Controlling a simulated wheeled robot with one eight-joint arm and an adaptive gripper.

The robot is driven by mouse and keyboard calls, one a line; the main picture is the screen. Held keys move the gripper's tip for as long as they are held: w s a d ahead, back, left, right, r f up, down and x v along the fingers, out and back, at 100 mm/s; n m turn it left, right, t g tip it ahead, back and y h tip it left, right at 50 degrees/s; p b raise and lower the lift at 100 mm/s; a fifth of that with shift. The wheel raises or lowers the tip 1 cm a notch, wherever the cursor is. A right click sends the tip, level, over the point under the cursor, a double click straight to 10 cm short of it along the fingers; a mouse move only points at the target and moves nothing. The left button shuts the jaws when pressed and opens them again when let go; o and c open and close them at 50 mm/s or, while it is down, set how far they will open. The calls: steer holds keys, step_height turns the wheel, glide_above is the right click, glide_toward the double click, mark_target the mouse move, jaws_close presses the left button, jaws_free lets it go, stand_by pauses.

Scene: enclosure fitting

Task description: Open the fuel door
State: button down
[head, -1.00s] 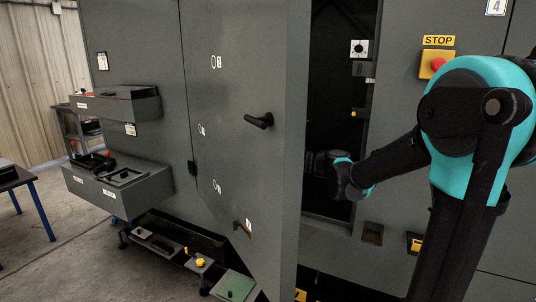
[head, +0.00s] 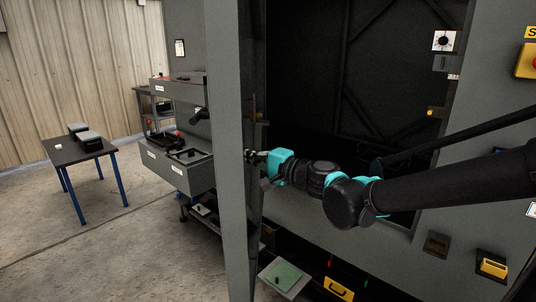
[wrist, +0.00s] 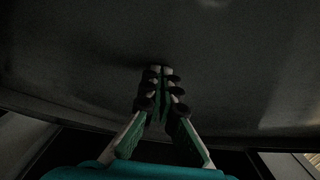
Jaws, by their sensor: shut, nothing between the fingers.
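The tall grey door (head: 226,150), which I take as the fuel door, stands swung out and shows nearly edge-on in the head view. Its black handle (head: 198,116) sticks out on the left side. Right of the door is the wide dark opening (head: 330,80) of the enclosure. My gripper (head: 252,156) is at the door's inner side, with my arm reaching across the opening from the right. In the wrist view my gripper's fingers (wrist: 161,78) are together and empty, pointing at a dark grey panel (wrist: 230,70). Whether the tips touch it I cannot tell.
Grey drawers (head: 180,165) stand behind the door to the left. A small table (head: 70,152) with blue legs is farther left, with clear floor between. A green-topped box (head: 285,277) and a yellow-handled item (head: 338,289) are low below the opening.

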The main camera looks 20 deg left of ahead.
steer(key=s+a+m+t+h, duration=0.1)
steer(key=s+a+t, duration=0.15)
steer(key=a, duration=0.85)
steer(key=s+a+m+t+h, duration=0.1)
steer(key=s+a+m, duration=0.15)
steer(key=a, duration=0.95)
steer(key=w+a+m+t+h, duration=0.1)
steer(key=a+t, duration=0.1)
steer(key=a, duration=1.1)
steer(key=w+a+m+t+h, duration=0.1)
steer(key=w+a+t, duration=0.1)
steer(key=a, duration=1.1)
steer(key=shift+h, duration=0.3)
steer(key=shift+w, duration=0.1)
